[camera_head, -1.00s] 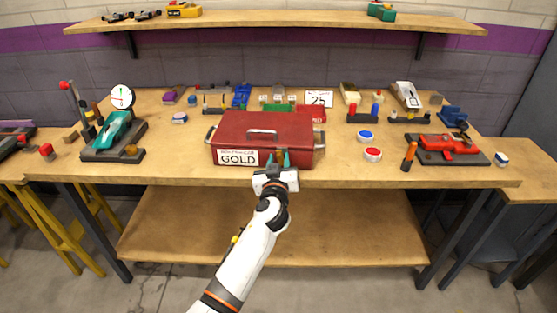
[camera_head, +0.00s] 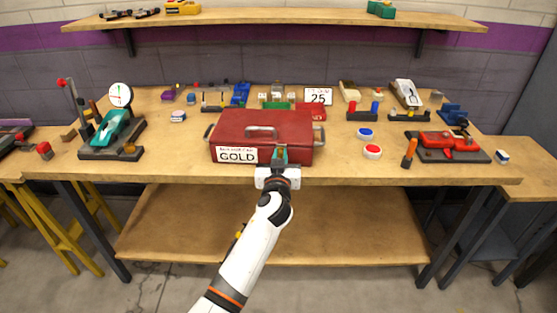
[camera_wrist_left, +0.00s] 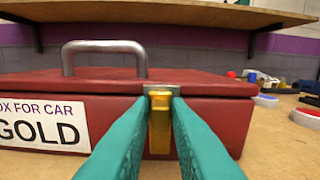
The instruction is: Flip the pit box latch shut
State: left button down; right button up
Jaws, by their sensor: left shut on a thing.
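The red pit box (camera_head: 230,124) stands on the workbench with its lid down, a grey handle on top and a "GOLD" label on its front. It fills much of the left wrist view (camera_wrist_left: 230,104). Its yellow latch (camera_wrist_left: 160,122) hangs on the front face below a grey metal plate at the lid edge. My left gripper (camera_head: 279,153) is at the box front, its teal fingers on either side of the latch and closed on it. The fingers partly hide the latch's sides. I cannot tell whether the latch is fastened. My right gripper is out of view.
The workbench (camera_head: 340,170) has free room right of the box, near a red-topped button (camera_head: 372,151) and a blue-topped button (camera_head: 366,134). A red car on a stand (camera_head: 450,146) is farther right. A teal car (camera_head: 115,128) stands left. A shelf (camera_head: 280,23) hangs above.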

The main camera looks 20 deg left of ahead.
pick_arm(q)
jog(key=shift+m, duration=0.3)
jog(key=c, duration=1.5)
grip_release()
jog(key=shift+d, duration=0.1)
jog(key=v, duration=1.2)
